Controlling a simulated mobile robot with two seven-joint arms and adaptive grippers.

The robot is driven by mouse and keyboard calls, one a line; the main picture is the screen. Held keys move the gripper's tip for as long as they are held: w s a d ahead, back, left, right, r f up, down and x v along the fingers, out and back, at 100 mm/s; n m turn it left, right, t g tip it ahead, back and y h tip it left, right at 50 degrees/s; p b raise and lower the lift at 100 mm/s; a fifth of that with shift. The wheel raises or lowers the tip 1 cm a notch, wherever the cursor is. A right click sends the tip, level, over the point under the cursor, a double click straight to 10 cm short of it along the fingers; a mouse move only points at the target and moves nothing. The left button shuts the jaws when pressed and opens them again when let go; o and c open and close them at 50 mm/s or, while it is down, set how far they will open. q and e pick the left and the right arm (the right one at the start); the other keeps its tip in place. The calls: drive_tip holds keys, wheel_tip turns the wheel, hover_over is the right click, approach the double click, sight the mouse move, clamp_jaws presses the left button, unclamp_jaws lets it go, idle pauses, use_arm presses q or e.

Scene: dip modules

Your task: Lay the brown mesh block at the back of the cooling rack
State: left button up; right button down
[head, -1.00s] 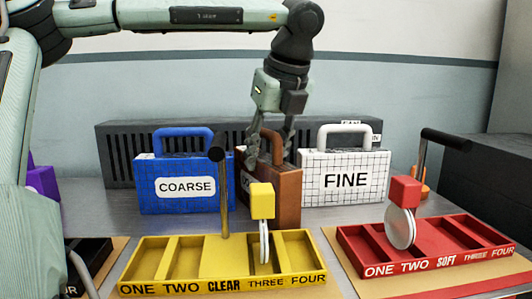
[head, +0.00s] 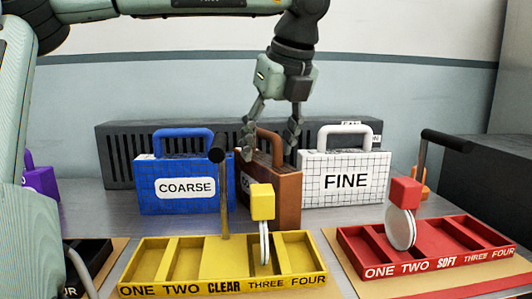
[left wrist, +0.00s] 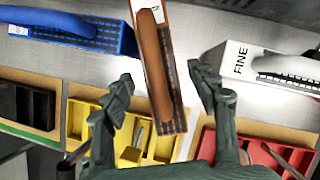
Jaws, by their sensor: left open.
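The brown mesh block (head: 284,192) stands upright on the grey table, turned at an angle between a blue block and a white block. Its brown handle (head: 268,136) points up. The same brown block (left wrist: 157,70) shows from above in the left wrist view. My left gripper (head: 269,154) is open, its fingers spread on either side of the handle, holding nothing. In the left wrist view the fingers (left wrist: 160,75) straddle the block with gaps visible. A dark grey slatted unit (head: 118,150) stands behind the blocks; I cannot tell whether it is the cooling rack. My right gripper is out of view.
The blue COARSE block (head: 186,198) and white FINE block (head: 335,195) stand close on either side. In front are a yellow tray (head: 155,268) and a red tray (head: 470,237), each with a tall handled tool. A purple object (head: 41,182) stands at the left.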

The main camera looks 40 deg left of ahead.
use_arm(q)
drive_tip(key=v, duration=0.8)
drive_tip(key=shift+d+r, duration=0.2)
drive_tip(key=shift+r, duration=0.1)
drive_tip(key=shift+s+d+r, duration=0.1)
drive_tip(key=shift+d+r, duration=0.15)
drive_tip(key=shift+r, duration=0.25)
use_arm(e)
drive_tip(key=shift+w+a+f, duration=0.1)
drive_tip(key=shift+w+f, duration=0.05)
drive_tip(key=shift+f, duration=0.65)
